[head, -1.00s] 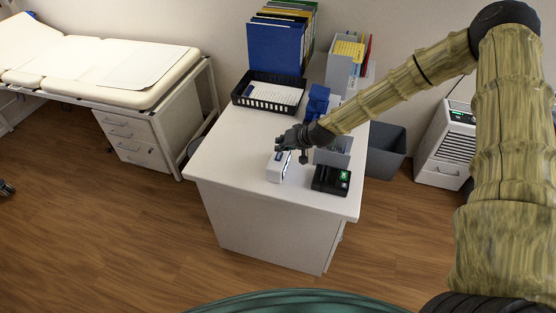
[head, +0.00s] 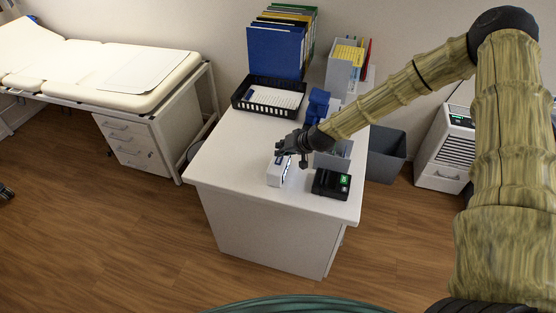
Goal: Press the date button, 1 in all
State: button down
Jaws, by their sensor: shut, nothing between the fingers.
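A small white device (head: 277,173) with a blue marking stands near the front middle of the white desk. A date button cannot be made out on either one at this size. My gripper (head: 283,150) is dark and shut, with nothing in it. In the picture it is just above the white device, overlapping its top; I cannot tell whether it touches.
A black wire tray (head: 252,105) with papers, upright binders (head: 275,52), a grey file holder (head: 342,68) and a blue object (head: 318,102) fill the desk's back. A grey bin (head: 386,158) stands right of the desk. The desk's front left is clear.

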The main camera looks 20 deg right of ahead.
aim_at(281, 158)
jog(key=shift+f, duration=0.15)
dwell(0.4)
jog(key=shift+s+f+b, duration=0.1)
jog(key=shift+f+b, duration=0.2)
jog(key=shift+b, duration=0.15)
jog(key=shift+f+b, duration=0.35)
jog(key=shift+b, duration=0.05)
dwell(0.7)
jog(key=shift+r, duration=0.1)
jog(key=shift+r+p, duration=0.35)
jog(key=shift+r, duration=0.35)
jog(key=shift+r, duration=0.1)
jog(key=shift+r+p, duration=1.4)
jog(key=shift+r, duration=1)
